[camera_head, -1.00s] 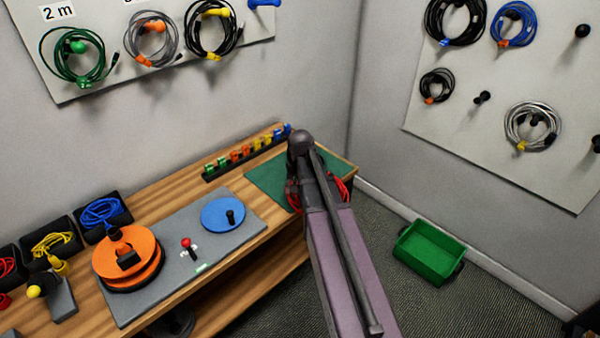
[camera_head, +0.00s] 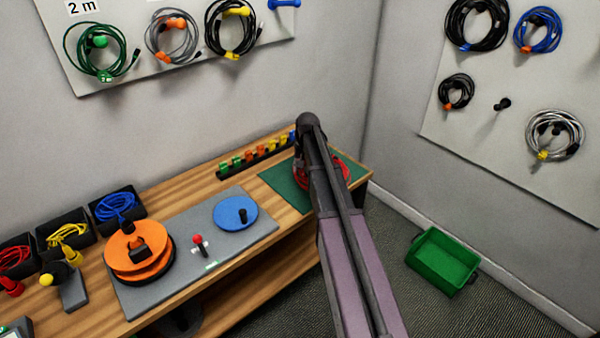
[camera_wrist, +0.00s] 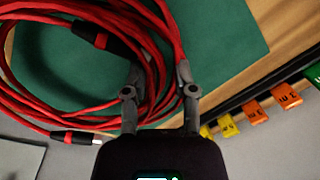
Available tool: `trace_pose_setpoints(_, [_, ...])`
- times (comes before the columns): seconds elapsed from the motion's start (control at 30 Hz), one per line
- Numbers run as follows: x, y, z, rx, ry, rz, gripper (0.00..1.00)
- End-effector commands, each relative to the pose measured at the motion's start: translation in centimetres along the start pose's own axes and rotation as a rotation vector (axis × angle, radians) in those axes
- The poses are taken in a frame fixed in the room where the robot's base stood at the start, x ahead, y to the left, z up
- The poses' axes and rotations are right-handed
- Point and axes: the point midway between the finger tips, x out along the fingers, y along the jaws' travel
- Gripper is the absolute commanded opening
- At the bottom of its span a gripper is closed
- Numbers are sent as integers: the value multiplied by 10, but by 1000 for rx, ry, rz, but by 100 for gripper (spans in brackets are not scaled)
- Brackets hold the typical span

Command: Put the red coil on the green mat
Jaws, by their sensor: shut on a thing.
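The red coil (camera_wrist: 60,97) fills the upper left of the wrist view, with dark connectors on its ends. My gripper (camera_wrist: 158,80) is shut on the coil's strands, which pass between its fingers. The coil is over the green mat (camera_wrist: 225,40); whether it touches the mat is hard to tell. In the head view the mat (camera_head: 283,188) lies at the right end of the bench. Part of the red coil (camera_head: 342,166) shows there beside my arm, which hides the gripper and much of the coil.
A rack of coloured tags (camera_head: 250,157) stands behind the mat, close to the gripper in the wrist view. A grey board with an orange reel (camera_head: 138,246) and a blue disc (camera_head: 235,213) lies to the left. A green bin (camera_head: 442,262) stands on the floor at right.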

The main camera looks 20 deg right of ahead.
Motion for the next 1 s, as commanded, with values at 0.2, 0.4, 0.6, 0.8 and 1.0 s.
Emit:
trace_pose_setpoints(0.2, [4,-7,-29,1,0,0,0])
trace_pose_setpoints(0.4, [4,-7,-32,1,0,0,0])
trace_pose_setpoints(0.6, [4,-7,-32,1,0,0,0])
trace_pose_setpoints(0.8, [10,-6,-32,2,0,0,0])
trace_pose_setpoints(1.0, [26,-3,-32,2,0,0,0])
